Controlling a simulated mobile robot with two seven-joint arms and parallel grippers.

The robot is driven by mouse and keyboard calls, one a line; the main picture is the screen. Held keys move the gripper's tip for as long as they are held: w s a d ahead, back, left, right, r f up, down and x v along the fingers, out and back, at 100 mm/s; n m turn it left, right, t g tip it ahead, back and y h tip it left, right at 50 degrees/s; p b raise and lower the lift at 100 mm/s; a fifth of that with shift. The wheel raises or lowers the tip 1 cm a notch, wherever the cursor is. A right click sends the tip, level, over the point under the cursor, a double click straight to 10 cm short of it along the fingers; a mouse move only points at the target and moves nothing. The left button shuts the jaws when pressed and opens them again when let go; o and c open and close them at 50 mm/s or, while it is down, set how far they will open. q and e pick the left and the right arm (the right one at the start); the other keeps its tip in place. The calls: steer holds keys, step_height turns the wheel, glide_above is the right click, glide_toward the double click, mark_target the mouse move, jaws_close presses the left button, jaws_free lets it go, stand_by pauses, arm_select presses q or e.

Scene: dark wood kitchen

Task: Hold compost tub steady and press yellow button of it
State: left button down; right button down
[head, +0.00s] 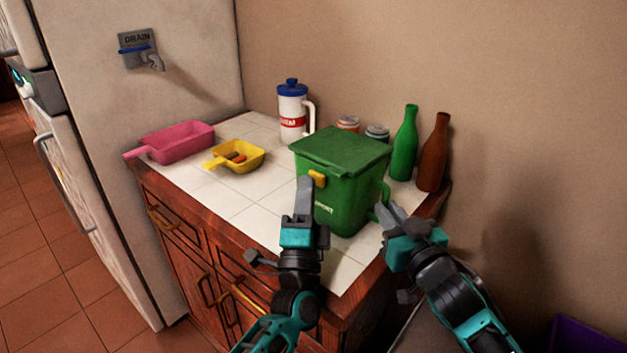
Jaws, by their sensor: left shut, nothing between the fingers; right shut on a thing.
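The green compost tub (346,198) stands upright on the white-tiled counter, with its green lid (341,147) down. Its yellow button (318,178) is on the front face near the upper left. My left gripper (305,182) is shut and empty, its fingertips close beside the button; I cannot tell whether they touch it. My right gripper (388,212) is shut on the tub's green handle (384,193) at the right side; the fingers hide part of the handle.
A yellow scoop (250,163) with small items and a pink pan (180,143) lie to the left. A white jug (292,118), two cans, a green bottle (404,150) and a brown bottle (434,158) stand behind. The counter's front left is clear.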

arm_select(q)
steer(key=shift+d+r, duration=0.1)
steer(key=shift+d, duration=0.3)
stand_by(0.3)
steer(key=shift+s+a+f, duration=0.1)
steer(key=shift+s+f, duration=0.05)
steer(key=shift+f, duration=0.2)
steer(key=shift+s+a+f, duration=0.15)
steer(key=shift+s+a, duration=0.05)
steer(key=shift+s, duration=0.05)
steer(key=shift+a, duration=0.15)
steer(key=shift+a, duration=0.1)
